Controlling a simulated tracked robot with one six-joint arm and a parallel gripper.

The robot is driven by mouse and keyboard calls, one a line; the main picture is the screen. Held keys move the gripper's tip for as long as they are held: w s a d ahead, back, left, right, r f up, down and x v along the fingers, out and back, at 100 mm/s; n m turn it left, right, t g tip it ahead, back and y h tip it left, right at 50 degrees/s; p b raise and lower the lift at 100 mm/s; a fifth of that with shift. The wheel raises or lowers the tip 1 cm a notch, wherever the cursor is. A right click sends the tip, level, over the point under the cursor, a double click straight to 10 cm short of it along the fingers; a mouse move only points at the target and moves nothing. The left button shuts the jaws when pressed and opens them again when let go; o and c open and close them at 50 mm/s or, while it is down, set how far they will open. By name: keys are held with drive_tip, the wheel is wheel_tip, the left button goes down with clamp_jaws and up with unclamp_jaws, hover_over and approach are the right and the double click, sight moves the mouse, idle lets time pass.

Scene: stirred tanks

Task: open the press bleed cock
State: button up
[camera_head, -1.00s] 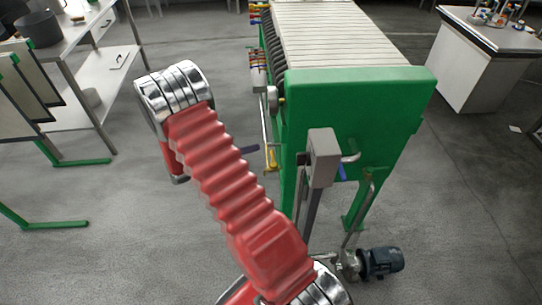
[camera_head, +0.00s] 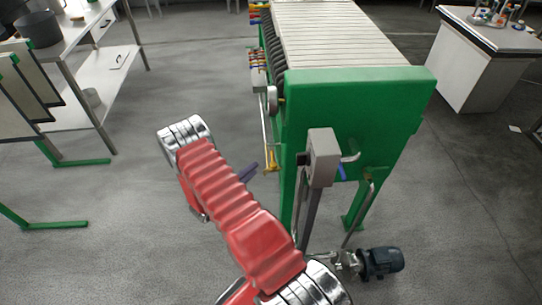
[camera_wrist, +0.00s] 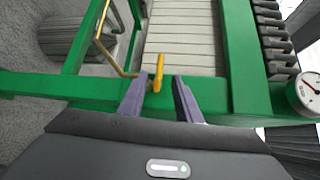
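A yellow lever (camera_wrist: 158,72), apparently the press bleed cock, stands upright in the wrist view, beside the green press frame (camera_wrist: 190,92). In the head view it is a small yellow piece (camera_head: 271,161) low at the left side of the green press (camera_head: 350,105). My gripper (camera_wrist: 160,78) is open, with its two grey-purple fingers apart. The lever's lower end shows between the fingertips in the wrist view; I cannot tell whether it lies between them in depth. In the head view my gripper (camera_head: 250,172) shows just left of the lever, mostly hidden behind my red arm.
A brass pipe (camera_wrist: 104,40) runs left of the lever. A round gauge (camera_wrist: 308,90) sits at the right. A grey box (camera_head: 322,157) and blue handle (camera_head: 341,172) are on the press end, with a pump motor (camera_head: 382,262) below.

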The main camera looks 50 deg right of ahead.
sight(272, 153)
drive_tip(key=shift+d, duration=0.1)
drive_tip(key=d, duration=0.4)
drive_tip(key=w+d+f, duration=0.1)
drive_tip(key=d, duration=0.4)
drive_tip(key=d+f, duration=0.1)
drive_tip(key=d, duration=0.3)
drive_tip(key=shift+w+d, duration=0.15)
drive_tip(key=shift+d, duration=0.1)
drive_tip(key=shift+c, duration=0.7)
clamp_jaws()
